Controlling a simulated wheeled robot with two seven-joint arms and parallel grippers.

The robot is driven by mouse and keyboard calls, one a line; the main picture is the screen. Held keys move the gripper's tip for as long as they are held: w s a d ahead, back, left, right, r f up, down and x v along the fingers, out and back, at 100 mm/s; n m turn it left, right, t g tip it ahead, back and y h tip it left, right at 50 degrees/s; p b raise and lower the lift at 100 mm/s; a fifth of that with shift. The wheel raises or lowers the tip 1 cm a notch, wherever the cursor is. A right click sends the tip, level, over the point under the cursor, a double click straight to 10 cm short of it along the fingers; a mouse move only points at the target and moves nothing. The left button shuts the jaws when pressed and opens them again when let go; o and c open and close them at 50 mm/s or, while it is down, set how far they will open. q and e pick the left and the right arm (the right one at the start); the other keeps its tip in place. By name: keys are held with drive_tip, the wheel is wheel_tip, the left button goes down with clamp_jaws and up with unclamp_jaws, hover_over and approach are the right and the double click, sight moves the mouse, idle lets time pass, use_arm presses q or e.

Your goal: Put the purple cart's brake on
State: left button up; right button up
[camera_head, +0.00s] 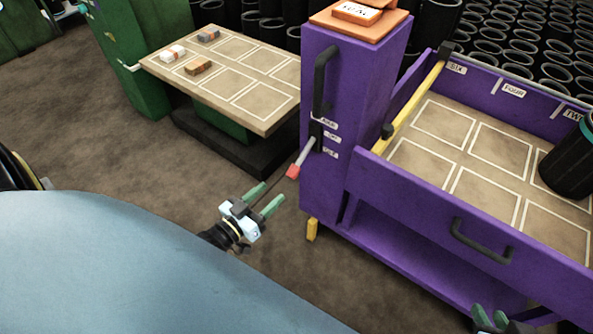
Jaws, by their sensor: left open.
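The purple cart (333,190) stands at the right, with a tall post at its left end. A brake lever (303,153) with a grey shaft and red tip sticks out of the post's side and slants down to the left. Small white labels (331,137) sit beside its slot; the middle one seems to read OFF, the others are too small to read surely. My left gripper (272,193) is open and empty, below and left of the red tip, apart from it. My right gripper (489,317) is at the bottom edge, partly cut off, near the cart's lower front.
The cart's tray has white-outlined cells, a yellow bar (417,103) and a black cylinder (571,165). A black handle (324,78) is on the post, another (481,243) on the front panel. A table (262,119) with small blocks stands behind left. Many black sleeves fill the back.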

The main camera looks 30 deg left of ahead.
sight(295, 170)
use_arm(q)
drive_tip(key=w+b, duration=0.1)
drive_tip(key=w, duration=0.2)
drive_tip(key=w+d+b, duration=0.1)
drive_tip(key=w, duration=0.2)
drive_tip(key=w+b, duration=0.1)
drive_tip(key=w, duration=0.3)
drive_tip(key=shift+d+f, duration=0.1)
drive_tip(key=shift+d, duration=0.2)
drive_tip(key=shift+w+b, duration=0.3)
drive_tip(key=shift+w, duration=0.25)
use_arm(e)
drive_tip(key=w+a+r+t+y, duration=0.2)
drive_tip(key=r+t, duration=0.3)
drive_tip(key=r, duration=0.2)
drive_tip(key=w+a+r+t+y, duration=0.1)
drive_tip(key=w+a+r+t, duration=0.1)
drive_tip(key=r+t, duration=0.3)
drive_tip(key=shift+w+r+n+y, duration=0.3)
drive_tip(key=shift+w+r+y, duration=0.15)
drive_tip(key=shift+r, duration=0.6)
drive_tip(key=shift+a, duration=0.1)
use_arm(q)
clamp_jaws()
